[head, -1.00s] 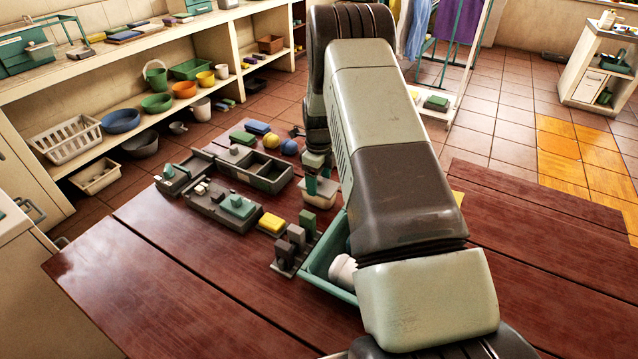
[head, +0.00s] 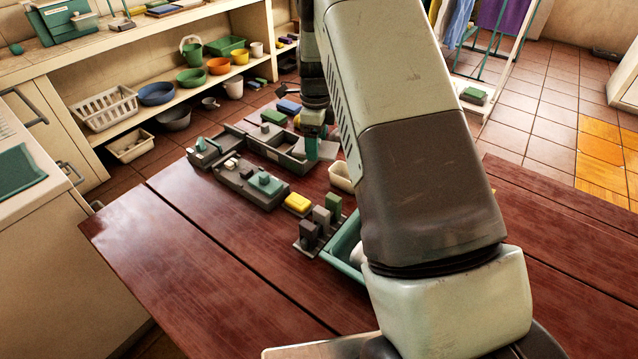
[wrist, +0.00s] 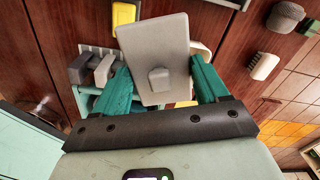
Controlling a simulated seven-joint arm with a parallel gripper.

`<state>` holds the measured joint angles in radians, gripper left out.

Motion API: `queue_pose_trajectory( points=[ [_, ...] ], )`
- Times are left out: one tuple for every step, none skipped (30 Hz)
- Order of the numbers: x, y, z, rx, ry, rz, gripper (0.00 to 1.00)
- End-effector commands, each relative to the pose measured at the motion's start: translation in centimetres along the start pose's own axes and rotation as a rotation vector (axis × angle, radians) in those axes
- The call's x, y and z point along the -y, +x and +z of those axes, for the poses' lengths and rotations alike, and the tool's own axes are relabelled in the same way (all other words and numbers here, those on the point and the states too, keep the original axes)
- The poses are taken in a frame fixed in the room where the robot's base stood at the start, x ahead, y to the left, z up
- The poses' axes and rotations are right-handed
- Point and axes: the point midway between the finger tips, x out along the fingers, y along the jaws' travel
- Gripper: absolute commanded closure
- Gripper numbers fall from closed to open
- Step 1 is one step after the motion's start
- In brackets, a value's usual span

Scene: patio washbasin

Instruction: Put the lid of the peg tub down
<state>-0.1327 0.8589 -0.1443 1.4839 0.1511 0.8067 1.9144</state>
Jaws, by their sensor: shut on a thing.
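The peg tub's lid (wrist: 150,40) is a grey rectangular plate with a small square knob. In the wrist view it lies between the teal fingers of my gripper (wrist: 160,85), which is shut on it. In the head view my gripper (head: 313,145) is above the far part of the table, beside the grey open-topped box; the lid (head: 328,150) shows only as a pale edge there. The cream tub (head: 341,178) stands on the table nearer to me, its top apparently uncovered and its right side hidden by my arm. Its rim (wrist: 201,48) peeks out behind the lid in the wrist view.
Grey trays (head: 250,185) lie left of my gripper. A yellow sponge (head: 298,202), a rack of upright blocks (head: 318,228) and a teal tray (head: 345,250) are nearer. The table's left front is clear.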

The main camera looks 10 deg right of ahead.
Motion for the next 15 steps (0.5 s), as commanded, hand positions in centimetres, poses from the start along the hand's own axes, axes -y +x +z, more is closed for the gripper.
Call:
queue_pose_trajectory(
  points=[
    [-0.3, 0.9, 0.2, -0.003, -0.015, 0.005, 0.56],
    [-0.4, 1.5, 0.2, -0.003, -0.019, 0.006, 0.56],
    [-0.5, 2.3, 0.2, -0.003, -0.021, 0.006, 0.56],
    [-0.5, 2.9, 0.2, -0.002, -0.02, 0.007, 0.56],
    [-0.4, 3.5, 0.2, -0.002, -0.019, 0.006, 0.56],
    [-0.4, 4.2, 0.2, -0.002, -0.018, 0.005, 0.56],
    [-0.4, 4.6, 0.2, -0.002, -0.018, 0.005, 0.56],
    [-0.4, 5.0, 0.2, -0.002, -0.018, 0.004, 0.56],
    [-0.3, 5.4, 0.2, -0.001, -0.018, 0.003, 0.56],
    [-0.3, 5.6, 0.3, -0.001, -0.018, 0.002, 0.56],
    [-0.3, 5.8, 0.3, -0.001, -0.018, 0.002, 0.56],
    [-0.3, 6.0, 0.3, -0.001, -0.018, 0.003, 0.56],
    [-0.3, 6.2, 0.3, -0.001, -0.018, 0.003, 0.56],
    [-0.4, 6.5, 0.2, -0.001, -0.018, 0.003, 0.56],
    [-0.4, 7.0, 0.2, -0.001, -0.018, 0.003, 0.56]
  ],
)
